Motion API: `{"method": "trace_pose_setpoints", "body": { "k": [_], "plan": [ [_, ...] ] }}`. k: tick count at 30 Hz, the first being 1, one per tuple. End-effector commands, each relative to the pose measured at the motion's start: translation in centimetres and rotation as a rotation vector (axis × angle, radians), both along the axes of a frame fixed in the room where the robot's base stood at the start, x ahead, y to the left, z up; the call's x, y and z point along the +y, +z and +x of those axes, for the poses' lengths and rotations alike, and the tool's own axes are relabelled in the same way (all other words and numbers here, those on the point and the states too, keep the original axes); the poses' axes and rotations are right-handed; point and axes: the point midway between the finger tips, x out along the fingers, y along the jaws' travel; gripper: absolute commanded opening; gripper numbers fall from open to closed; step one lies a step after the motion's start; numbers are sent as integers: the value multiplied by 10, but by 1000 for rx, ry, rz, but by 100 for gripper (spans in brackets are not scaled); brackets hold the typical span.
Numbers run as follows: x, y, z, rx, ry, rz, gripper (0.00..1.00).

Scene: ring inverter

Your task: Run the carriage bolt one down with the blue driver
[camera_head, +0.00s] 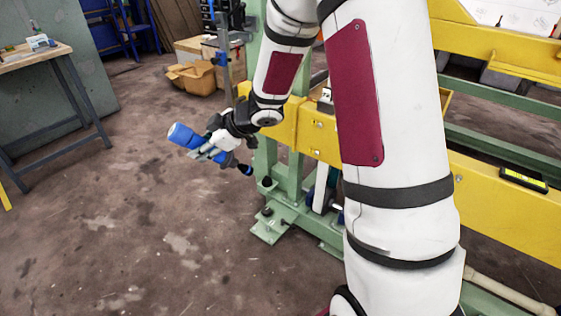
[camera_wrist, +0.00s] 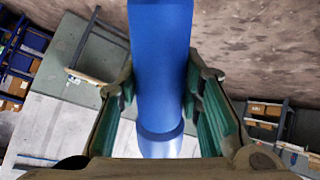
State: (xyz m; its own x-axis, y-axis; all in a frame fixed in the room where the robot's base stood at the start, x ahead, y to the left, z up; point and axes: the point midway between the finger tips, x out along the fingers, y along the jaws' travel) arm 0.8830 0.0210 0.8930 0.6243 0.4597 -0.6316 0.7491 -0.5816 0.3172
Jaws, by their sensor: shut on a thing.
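The blue driver (camera_head: 184,135) is in my gripper (camera_head: 208,150), out over the floor to the left of the yellow and green frame. Its thick blue end points up and left in the head view, and a small dark and blue end shows low on the right of the gripper. In the wrist view, the blue driver (camera_wrist: 160,60) stands between the two green-padded fingers, which are shut on it from both sides. I cannot pick out carriage bolt one in either view.
The yellow beam (camera_head: 318,135) and green frame foot (camera_head: 270,228) stand right of the gripper. A workbench (camera_head: 30,58) is at the left, with cardboard boxes (camera_head: 195,77) behind. My arm covers much of the frame. The floor at lower left is clear.

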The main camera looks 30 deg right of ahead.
Motion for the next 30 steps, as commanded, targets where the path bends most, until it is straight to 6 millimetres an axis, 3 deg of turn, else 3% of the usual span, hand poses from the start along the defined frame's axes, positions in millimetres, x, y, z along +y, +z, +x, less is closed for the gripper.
{"method": "trace_pose_setpoints", "body": {
  "k": [9,18,24,30],
  "plan": [
    [-39,-42,-16,55,239,-300,0],
    [-138,-91,-42,34,500,-650,0],
    [-191,-101,-51,-3,593,-769,0],
    [-206,-103,-54,-17,623,-800,0]
  ]
}}
